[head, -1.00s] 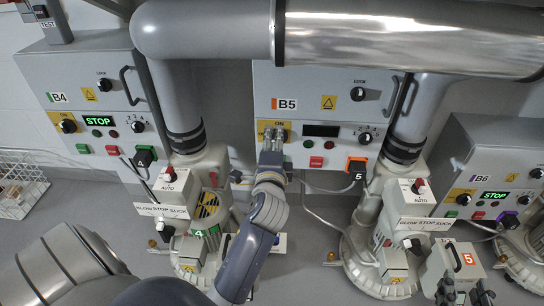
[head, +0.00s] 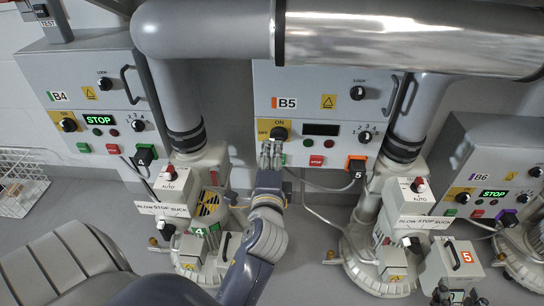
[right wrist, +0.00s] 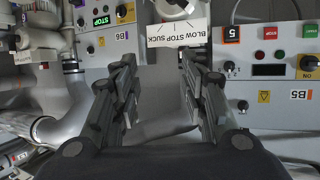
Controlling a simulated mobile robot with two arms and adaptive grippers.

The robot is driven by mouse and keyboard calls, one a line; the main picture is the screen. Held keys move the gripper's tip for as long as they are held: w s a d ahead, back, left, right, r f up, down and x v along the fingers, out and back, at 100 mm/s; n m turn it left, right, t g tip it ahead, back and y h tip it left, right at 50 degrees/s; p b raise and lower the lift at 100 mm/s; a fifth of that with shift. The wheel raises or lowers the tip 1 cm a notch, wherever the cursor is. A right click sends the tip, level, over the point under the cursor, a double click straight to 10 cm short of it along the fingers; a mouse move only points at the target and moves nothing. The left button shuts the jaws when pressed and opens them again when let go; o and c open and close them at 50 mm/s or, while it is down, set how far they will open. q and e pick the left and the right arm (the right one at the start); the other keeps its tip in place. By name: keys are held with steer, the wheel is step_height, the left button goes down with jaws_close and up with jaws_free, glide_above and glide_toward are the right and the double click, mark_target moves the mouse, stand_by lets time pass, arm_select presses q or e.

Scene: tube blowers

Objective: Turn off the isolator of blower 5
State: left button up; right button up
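Blower 5's panel, labelled B5 (head: 287,103), stands in the middle of the head view. Its isolator is a dark round knob (head: 280,132) on a yellow plate marked ON and OFF. I cannot make out which way the knob points. The panel's display (head: 320,129) is dark. My left gripper (head: 271,146) points up just below the knob, its fingertips over the plate's lower edge and close to the knob. Its finger gap is unclear. My right gripper (right wrist: 157,85) is open and empty. The knob also shows at the right wrist view's right edge (right wrist: 308,62).
Green and red buttons (head: 316,160) sit under the display. A thick grey pipe (head: 205,30) with a shiny section runs above. Blower 5's body (head: 375,220) stands right of my left arm, blower 4's body (head: 205,200) left. Panels B4 (head: 85,75) and B6 (head: 470,165) show lit STOP displays.

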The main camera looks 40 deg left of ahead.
steer(key=shift+s, duration=0.1)
steer(key=shift+s+d+f+g, duration=0.2)
steer(key=shift+s+f+g, duration=0.15)
steer(key=shift+f, duration=0.2)
steer(key=shift+s+d+f+g, duration=0.15)
steer(key=shift+s+f+g, duration=0.15)
steer(key=shift+f, duration=0.25)
arm_select(q)
steer(key=shift+f, duration=0.1)
